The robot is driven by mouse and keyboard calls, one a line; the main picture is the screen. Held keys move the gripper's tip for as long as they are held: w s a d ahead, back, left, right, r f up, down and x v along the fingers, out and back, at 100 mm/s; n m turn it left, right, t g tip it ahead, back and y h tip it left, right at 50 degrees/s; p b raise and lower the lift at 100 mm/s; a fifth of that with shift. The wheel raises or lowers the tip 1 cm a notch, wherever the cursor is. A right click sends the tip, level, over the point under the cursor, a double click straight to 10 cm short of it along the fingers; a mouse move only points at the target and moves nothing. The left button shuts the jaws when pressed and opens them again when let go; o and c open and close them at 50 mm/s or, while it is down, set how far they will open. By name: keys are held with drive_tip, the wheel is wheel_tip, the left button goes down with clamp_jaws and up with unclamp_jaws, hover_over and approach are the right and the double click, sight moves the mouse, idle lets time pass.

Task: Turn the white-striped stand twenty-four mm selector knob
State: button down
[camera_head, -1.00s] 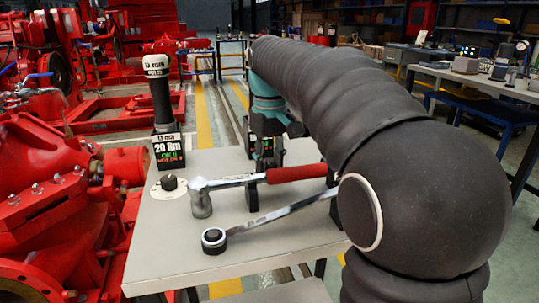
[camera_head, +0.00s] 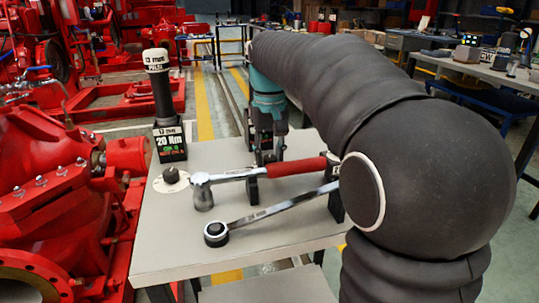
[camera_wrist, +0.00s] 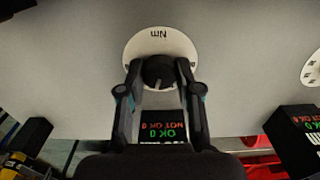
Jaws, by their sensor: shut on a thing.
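In the wrist view, a dark round selector knob (camera_wrist: 158,71) sits on a white dial disc (camera_wrist: 160,42) marked "Nm". My gripper (camera_wrist: 159,76) has its two fingers on opposite sides of this knob and is shut on it. A black display (camera_wrist: 163,125) with green "OK 0" and red "NOT OK 0" lies just behind the fingers. In the head view my gripper (camera_head: 267,152) reaches down at the table's far side, and its arm hides this knob. No white stripe shows on this stand in the frames.
A red-handled torque wrench (camera_head: 290,167) and a ratchet (camera_head: 217,233) lie in front. Red pumpsets (camera_head: 60,190) stand left.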

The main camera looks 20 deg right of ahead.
sight(269, 158)
drive_tip(key=c, duration=0.8)
unclamp_jaws()
wheel_tip(269, 158, up, 12)
drive_tip(key=shift+a+f, duration=0.1)
